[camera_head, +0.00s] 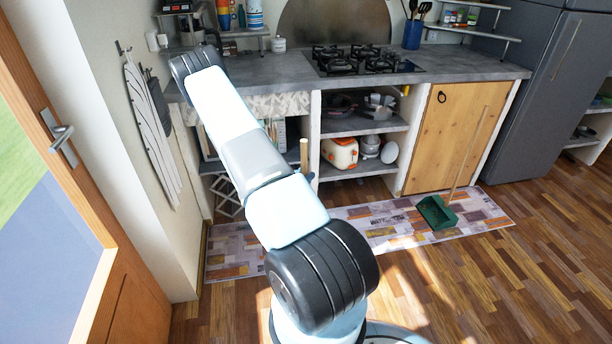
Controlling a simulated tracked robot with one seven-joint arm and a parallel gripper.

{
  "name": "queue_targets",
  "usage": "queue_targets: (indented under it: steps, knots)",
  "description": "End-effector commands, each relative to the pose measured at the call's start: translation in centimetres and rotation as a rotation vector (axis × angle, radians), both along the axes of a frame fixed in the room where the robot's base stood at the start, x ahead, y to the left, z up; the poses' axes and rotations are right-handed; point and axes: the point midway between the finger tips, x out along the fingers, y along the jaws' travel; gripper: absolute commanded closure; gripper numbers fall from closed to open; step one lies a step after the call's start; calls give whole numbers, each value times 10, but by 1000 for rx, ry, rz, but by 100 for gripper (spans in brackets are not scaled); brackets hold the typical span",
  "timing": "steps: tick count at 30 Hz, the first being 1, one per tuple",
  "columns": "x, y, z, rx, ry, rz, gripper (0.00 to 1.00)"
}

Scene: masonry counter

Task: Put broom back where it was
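A short upright length of pale wooden stick (304,155) shows just right of my arm, in front of the left shelves. It may be the broom's handle, but its lower part is hidden behind my arm and no bristles show. A small dark blue piece lies at its lower end; I cannot tell what it is. A green dustpan (437,212) with a long thin wooden handle (468,150) stands on the patterned mat, its handle in front of the wooden cupboard door. My arm rises to the upper left; my gripper is not visible.
The grey counter (450,70) carries a black gas hob (362,60) and a blue utensil pot (412,35). Open shelves below hold a toaster (340,153) and pans. A patterned mat (385,228) lies before them. A door (140,290) is at left, a fridge (545,80) at right. Floor at right is clear.

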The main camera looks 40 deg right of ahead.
Motion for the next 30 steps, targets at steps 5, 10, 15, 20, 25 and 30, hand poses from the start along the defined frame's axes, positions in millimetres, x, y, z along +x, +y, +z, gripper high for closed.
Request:
queue_targets:
  steps: [5,10,15,20,25,30]
  knots:
    - [0,0,0,0,0,0,44]
    - [0,0,0,0,0,1,44]
    - [0,4,1,1,0,2,44]
    - [-3,25,-1,1,1,4,44]
    - [-8,57,-4,2,3,6,44]
    - [-13,87,-7,2,2,6,44]
